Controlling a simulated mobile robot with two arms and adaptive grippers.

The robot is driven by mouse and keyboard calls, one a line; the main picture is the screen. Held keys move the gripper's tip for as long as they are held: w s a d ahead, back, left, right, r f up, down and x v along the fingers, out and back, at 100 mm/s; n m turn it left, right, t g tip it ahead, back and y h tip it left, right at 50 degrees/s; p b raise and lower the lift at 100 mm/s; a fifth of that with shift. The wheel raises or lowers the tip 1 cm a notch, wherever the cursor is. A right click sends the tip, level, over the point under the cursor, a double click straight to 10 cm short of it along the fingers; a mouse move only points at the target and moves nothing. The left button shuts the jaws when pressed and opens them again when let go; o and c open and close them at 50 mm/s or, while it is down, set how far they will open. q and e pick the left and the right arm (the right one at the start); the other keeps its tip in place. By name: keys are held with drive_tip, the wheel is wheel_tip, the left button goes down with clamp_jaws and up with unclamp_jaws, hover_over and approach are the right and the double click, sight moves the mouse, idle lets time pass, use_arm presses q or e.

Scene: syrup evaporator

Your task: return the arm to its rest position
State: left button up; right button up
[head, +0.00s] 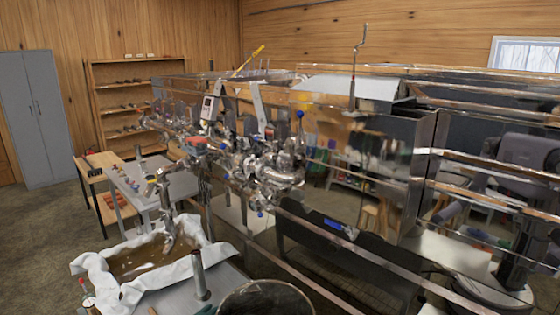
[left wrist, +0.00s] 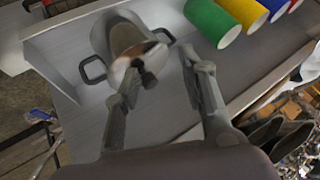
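My left gripper (left wrist: 163,62) shows in the left wrist view, with its two fingers well apart and nothing between the tips. Beyond the fingers is a metal pot (left wrist: 112,32) with two black side handles, on a grey metal surface (left wrist: 60,50). The left finger overlaps the lower part of the pot in the picture; I cannot tell whether they touch. I cannot make out either gripper directly in the head view. My right gripper shows in neither view.
Green, yellow, red and blue cylinders (left wrist: 211,22) lie beyond the right finger. In the head view, the shiny evaporator (head: 380,165) fills the middle and right. A white-cloth-lined basin of brown liquid (head: 98,268) stands front left. Floor (head: 35,240) is open at far left.

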use_arm(q)
drive_tip(key=s+d+f+n+g+b, duration=0.1)
drive_tip(key=s+d+f+g, duration=0.1)
drive_tip(key=s+f, duration=0.3)
drive_tip(key=s+d+f+n+g+b, duration=0.1)
drive_tip(key=s+d+f, duration=0.4)
drive_tip(key=s, duration=0.9)
drive_tip(key=s+d+f+n+g+b, duration=0.1)
drive_tip(key=s+d+f+n+g, duration=0.2)
drive_tip(key=s+f, duration=0.4)
drive_tip(key=s+d+g, duration=0.1)
drive_tip(key=s, duration=0.2)
drive_tip(key=shift+g, duration=0.3)
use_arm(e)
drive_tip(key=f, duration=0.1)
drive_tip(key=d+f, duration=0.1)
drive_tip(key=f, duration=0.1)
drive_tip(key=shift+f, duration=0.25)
use_arm(q)
drive_tip(key=shift+c, duration=0.3)
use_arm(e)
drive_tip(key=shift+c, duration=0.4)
use_arm(q)
drive_tip(key=shift+c, duration=0.3)
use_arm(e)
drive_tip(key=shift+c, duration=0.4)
